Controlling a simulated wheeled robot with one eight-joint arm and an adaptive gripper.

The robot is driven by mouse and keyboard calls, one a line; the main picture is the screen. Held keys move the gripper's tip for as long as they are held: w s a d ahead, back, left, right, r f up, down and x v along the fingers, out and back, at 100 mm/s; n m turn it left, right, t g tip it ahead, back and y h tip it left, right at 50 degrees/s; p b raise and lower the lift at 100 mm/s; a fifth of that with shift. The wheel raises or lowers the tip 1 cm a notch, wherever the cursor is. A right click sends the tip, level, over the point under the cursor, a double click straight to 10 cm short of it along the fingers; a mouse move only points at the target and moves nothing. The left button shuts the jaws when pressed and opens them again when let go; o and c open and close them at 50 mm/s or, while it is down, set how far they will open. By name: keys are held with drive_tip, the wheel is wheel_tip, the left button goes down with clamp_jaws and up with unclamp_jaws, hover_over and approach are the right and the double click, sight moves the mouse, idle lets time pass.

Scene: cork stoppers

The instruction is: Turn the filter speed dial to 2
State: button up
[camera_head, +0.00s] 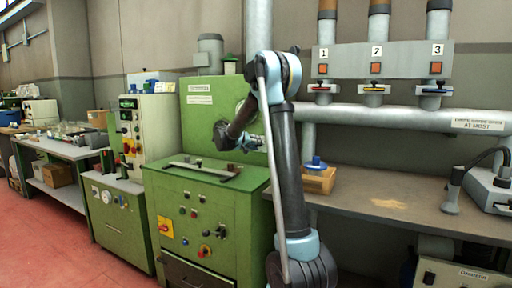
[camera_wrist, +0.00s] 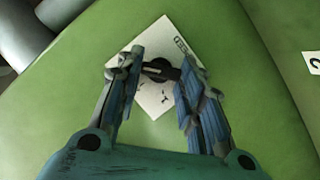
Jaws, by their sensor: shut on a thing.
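The speed dial (camera_wrist: 160,69) is a small black knob with a pale mark, on a tilted white plate (camera_wrist: 150,101) fixed to a green panel. Printing ending in "EED" shows at the plate's upper right. The other plate marks are too small to read, so I cannot tell the dial's setting. My gripper (camera_wrist: 158,67) has its two blue-padded fingers on either side of the dial and is shut on it. In the head view my gripper (camera_head: 250,143) is at the front of the green machine (camera_head: 200,125); the dial is hidden there.
A metal bar (camera_head: 203,169) lies on the machine's ledge below my gripper. A workbench (camera_head: 400,205) with a wooden block (camera_head: 318,183) stands to the right. Red floor is open at left.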

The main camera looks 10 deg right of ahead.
drive_tip(key=shift+w+a+f+n+h, duration=0.15)
drive_tip(key=shift+n+h, duration=0.5)
drive_tip(key=shift+n, duration=0.7)
drive_tip(key=shift+s+a+f+n+h, duration=0.15)
drive_tip(key=shift+n+h, duration=0.45)
drive_tip(key=shift+n, duration=0.7)
drive_tip(key=shift+w+a+f+n+h, duration=0.2)
drive_tip(key=shift+n+h, duration=0.45)
drive_tip(key=shift+n, duration=0.7)
drive_tip(key=shift+d+f, duration=0.1)
drive_tip(key=shift+d, duration=0.05)
drive_tip(key=o, duration=1.1)
drive_tip(key=shift+c, duration=0.2)
drive_tip(key=v, duration=1.2)
drive_tip(key=shift+f, duration=0.15)
